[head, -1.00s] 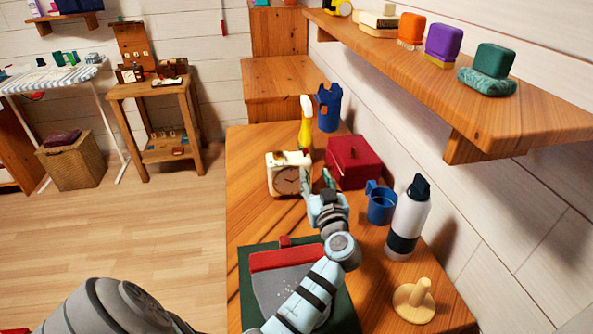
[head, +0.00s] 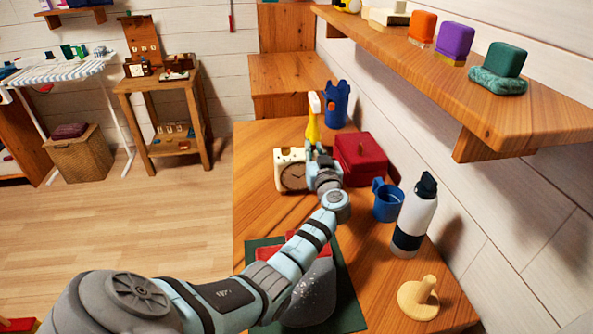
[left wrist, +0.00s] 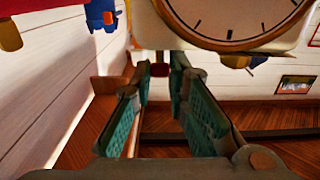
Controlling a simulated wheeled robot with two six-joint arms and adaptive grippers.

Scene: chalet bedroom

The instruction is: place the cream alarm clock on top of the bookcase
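The cream alarm clock (head: 291,170), with a dark-rimmed round face, stands on the wooden table (head: 262,215). In the left wrist view the clock's cream body (left wrist: 145,22) and face (left wrist: 235,15) fill the top of the picture. My left gripper (head: 315,156) is just right of the clock, close to it. In the left wrist view its teal-padded fingers (left wrist: 160,72) are apart with nothing held between them. Contact with the clock cannot be told. My right gripper is not in view. A stepped wooden unit (head: 283,72) stands behind the table; I cannot tell whether it is the bookcase.
Close around the gripper are a red box (head: 362,160), a yellow bottle (head: 313,128), a blue tower-shaped object (head: 336,105) and a blue mug (head: 387,203). A white bottle (head: 415,215) stands nearer. A wall shelf (head: 480,95) overhangs the right. Open floor (head: 165,225) lies left.

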